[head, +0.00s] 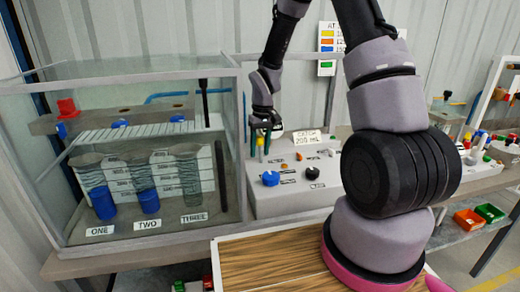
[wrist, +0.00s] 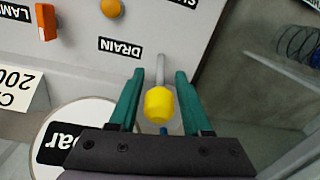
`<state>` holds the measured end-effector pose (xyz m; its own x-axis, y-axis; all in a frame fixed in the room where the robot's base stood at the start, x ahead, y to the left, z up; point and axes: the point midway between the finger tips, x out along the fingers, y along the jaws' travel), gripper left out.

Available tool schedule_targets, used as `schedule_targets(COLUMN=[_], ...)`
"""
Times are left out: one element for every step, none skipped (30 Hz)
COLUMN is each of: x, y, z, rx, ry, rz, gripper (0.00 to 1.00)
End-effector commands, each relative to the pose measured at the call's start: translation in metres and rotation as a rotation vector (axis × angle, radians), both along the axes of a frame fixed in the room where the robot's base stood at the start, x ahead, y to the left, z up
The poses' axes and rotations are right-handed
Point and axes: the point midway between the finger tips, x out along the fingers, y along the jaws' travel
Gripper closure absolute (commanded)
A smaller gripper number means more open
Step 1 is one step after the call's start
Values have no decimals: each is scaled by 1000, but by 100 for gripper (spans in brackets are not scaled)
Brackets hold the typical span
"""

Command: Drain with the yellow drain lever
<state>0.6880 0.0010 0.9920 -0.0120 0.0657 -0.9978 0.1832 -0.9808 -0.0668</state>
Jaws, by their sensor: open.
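The yellow drain lever (wrist: 159,103) shows in the wrist view as a yellow knob on a grey stem, beside the DRAIN label (wrist: 120,47) on the grey panel. My gripper (wrist: 160,90) is open, with one green finger on each side of the lever's knob and stem. I see gaps between the fingers and the knob, and cannot tell of any contact. In the head view my gripper (head: 265,140) is at the left end of the grey control panel (head: 290,197), next to the glass tank; the lever is too small to make out there.
The glass tank (head: 235,150) stands close to the left of my gripper, with cylinders marked ONE, TWO and THREE inside. A white gauge (wrist: 60,130) lies beside my gripper. An orange lever (wrist: 46,22), an orange knob (wrist: 111,8) and a CATCH sign (head: 307,137) are nearby.

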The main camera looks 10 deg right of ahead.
Motion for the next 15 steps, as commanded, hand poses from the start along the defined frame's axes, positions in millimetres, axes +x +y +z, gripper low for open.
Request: schedule_targets(x=[0, 0, 0, 0, 0, 0, 0, 0, 0, 0, 0, 0, 0, 0, 0], y=[0, 0, 0, 0, 0, 0, 0, 0, 0, 0, 0, 0, 0, 0, 0], z=[0, 0, 0, 0, 0, 0, 0, 0, 0, 0, 0, 0, 0, 0, 0], rx=[0, 0, 0, 0, 0, 0, 0, 0, 0, 0, 0, 0, 0, 0, 0], ry=[0, 0, 0, 0, 0, 0, 0, 0, 0, 0, 0, 0, 0, 0, 0], rz=[0, 0, 0, 0, 0, 0, 0, 0, 0, 0, 0, 0, 0, 0, 0], gripper=[52, 63, 78, 90, 100, 100, 100, 100, 100, 100, 100, 100, 100, 100, 100])
